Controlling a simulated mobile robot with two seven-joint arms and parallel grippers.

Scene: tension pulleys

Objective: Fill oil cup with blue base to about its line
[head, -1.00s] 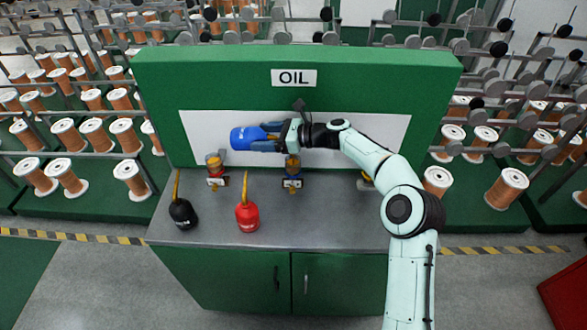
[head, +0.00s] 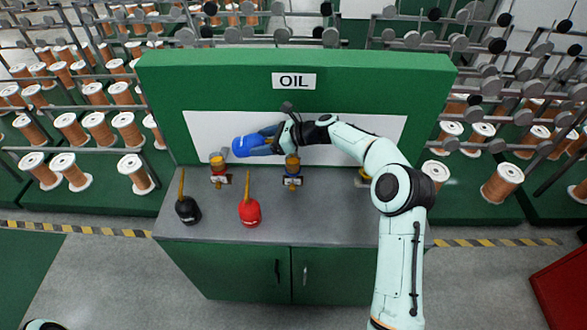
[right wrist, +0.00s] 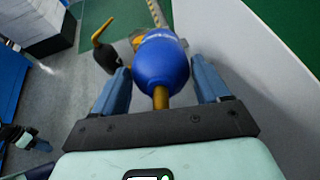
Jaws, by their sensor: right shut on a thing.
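My right gripper (head: 275,137) is shut on a blue oil can (head: 247,146), held lying over above the bench in front of the white panel. The right wrist view shows the can's blue body (right wrist: 160,62) between the fingers, with its brownish spout end towards the palm. The middle oil cup (head: 292,170), below and right of the can, seems to have the bluish base. A left oil cup (head: 217,168) with a reddish base stands below left of the can. Oil levels and lines are too small to read. What seems to be my left gripper (right wrist: 20,137) shows small, its fingers unclear.
A black oil can (head: 187,210) and a red oil can (head: 250,211) stand on the grey bench top (head: 310,225). A third cup (head: 363,178) is partly behind my right arm. The green back wall (head: 210,80) rises behind. The bench's front right is clear.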

